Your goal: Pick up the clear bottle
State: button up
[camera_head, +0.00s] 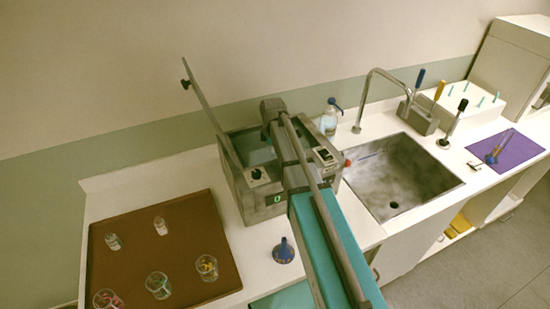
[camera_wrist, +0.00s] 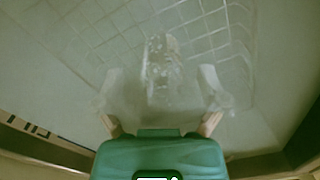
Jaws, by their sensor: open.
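A clear bottle (camera_wrist: 163,58) lies or stands in the water bath, over a wire-grid basket (camera_wrist: 200,22), in the wrist view; its outline is hazy. My gripper (camera_wrist: 160,82) is open, with one pale finger on each side of the bottle's near part. I cannot tell whether the fingers touch it. In the head view the grey water bath (camera_head: 247,204) stands with its lid up, and my arm reaches over it. My arm hides the gripper and the bottle there.
A brown tray (camera_head: 190,255) at left holds two small clear bottles (camera_head: 160,226) and several glasses with coloured contents (camera_head: 158,285). A blue funnel (camera_head: 284,251) stands before the bath. A blue-capped bottle (camera_head: 329,118) and sink (camera_head: 385,180) are behind and right. Bath walls surround the gripper.

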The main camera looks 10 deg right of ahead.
dwell(0.3)
grip_shut()
dwell(0.3)
jog(key=shift+r, duration=0.15)
notch_tip(320, 180, up, 10)
jog(key=p, duration=1)
dwell(0.6)
